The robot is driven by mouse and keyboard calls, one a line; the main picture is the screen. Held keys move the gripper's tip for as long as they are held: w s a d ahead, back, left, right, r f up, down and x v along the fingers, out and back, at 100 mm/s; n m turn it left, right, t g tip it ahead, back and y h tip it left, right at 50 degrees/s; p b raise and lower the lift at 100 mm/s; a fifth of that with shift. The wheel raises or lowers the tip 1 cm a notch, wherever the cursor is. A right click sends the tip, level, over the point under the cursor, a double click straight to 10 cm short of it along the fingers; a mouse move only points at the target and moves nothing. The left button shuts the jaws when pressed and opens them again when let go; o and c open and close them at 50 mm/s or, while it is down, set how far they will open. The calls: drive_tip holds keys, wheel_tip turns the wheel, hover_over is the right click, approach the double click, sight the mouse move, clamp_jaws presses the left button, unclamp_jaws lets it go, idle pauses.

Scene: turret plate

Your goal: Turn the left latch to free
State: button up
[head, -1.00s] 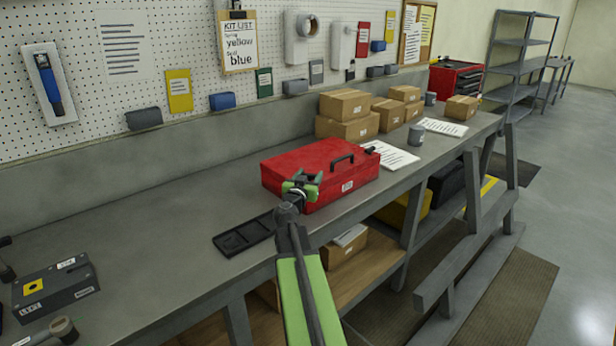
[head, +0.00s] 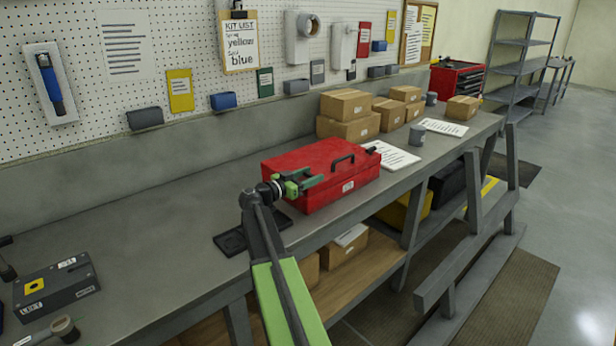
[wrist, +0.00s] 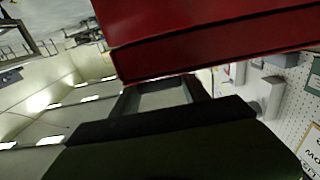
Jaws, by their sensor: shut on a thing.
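A black tray (head: 232,243) lies on the bench (head: 150,215) beneath my arm. A grey box marked LEFT (head: 55,290) stands at lower left.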

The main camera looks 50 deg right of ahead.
drive_tip(key=shift+d, duration=0.1)
drive_tip(key=o, duration=1.4)
drive_tip(key=a, duration=0.5)
drive_tip(key=w+a, duration=0.1)
drive_tip(key=a, duration=1.1)
drive_tip(key=shift+w+a+r, duration=0.1)
drive_tip(key=shift+w+a, duration=0.1)
drive_tip(key=shift+w, duration=0.1)
drive_tip(key=shift+s, duration=0.1)
